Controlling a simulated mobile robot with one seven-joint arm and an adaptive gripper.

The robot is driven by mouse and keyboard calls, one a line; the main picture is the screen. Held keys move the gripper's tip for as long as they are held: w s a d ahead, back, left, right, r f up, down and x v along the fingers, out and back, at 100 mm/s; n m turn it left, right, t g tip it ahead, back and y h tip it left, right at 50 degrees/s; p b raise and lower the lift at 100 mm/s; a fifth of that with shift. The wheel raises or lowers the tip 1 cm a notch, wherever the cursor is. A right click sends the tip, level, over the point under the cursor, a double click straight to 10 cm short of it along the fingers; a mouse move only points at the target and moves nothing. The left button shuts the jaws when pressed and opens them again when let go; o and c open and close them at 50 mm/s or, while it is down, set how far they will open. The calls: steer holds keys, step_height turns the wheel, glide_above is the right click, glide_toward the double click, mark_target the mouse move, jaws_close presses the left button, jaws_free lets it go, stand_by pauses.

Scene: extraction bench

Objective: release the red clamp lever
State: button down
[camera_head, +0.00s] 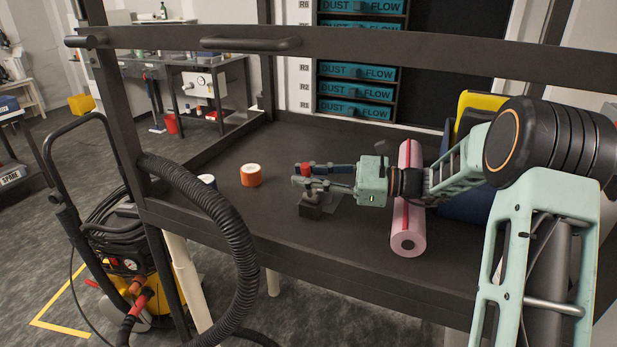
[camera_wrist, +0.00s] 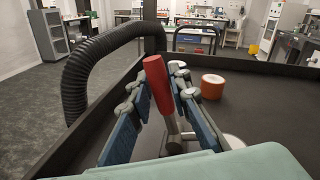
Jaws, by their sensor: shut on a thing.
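The red clamp lever (camera_wrist: 159,84) stands between the fingers of my gripper (camera_wrist: 157,88) in the wrist view, tilted slightly. My gripper is shut on its red handle. In the head view the red lever (camera_head: 304,169) shows as a small red patch at the tips of my gripper (camera_head: 304,177). Below it a dark clamp base (camera_head: 311,211) stands on the black bench top. The fingers hide part of the lever and most of the clamp in both views.
An orange roll with a white top (camera_head: 251,175) stands left of the clamp on the bench (camera_head: 225,190). A pink roll (camera_head: 408,243) lies under my arm. A black ribbed hose (camera_head: 225,220) hangs over the bench's left front edge. A dark rail crosses above the bench.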

steer(key=s+f+n+b, duration=0.1)
steer(key=n+b, duration=0.1)
steer(key=s+a+f+n+h+b, duration=0.1)
steer(key=n+b, duration=0.1)
steer(key=b, duration=0.1)
steer(key=s+f+n+b, duration=0.1)
steer(key=n+b, duration=0.1)
steer(key=b, duration=0.1)
steer(key=shift+s+a+f+t, duration=0.15)
steer(key=shift+s+f+t, duration=0.15)
steer(key=shift+s, duration=0.1)
steer(key=n+b, duration=0.1)
steer(key=b, duration=0.1)
steer(key=s+f+n+b, duration=0.1)
steer(key=b, duration=0.1)
steer(key=shift+a+n+h, duration=0.2)
steer(key=shift+n+h, duration=0.1)
steer(key=shift+h, duration=0.1)
steer(key=c, duration=1.8)
jaws_free()
steer(key=shift+o, duration=0.2)
steer(key=shift+r, duration=0.1)
step_height(320, 180, up, 10)
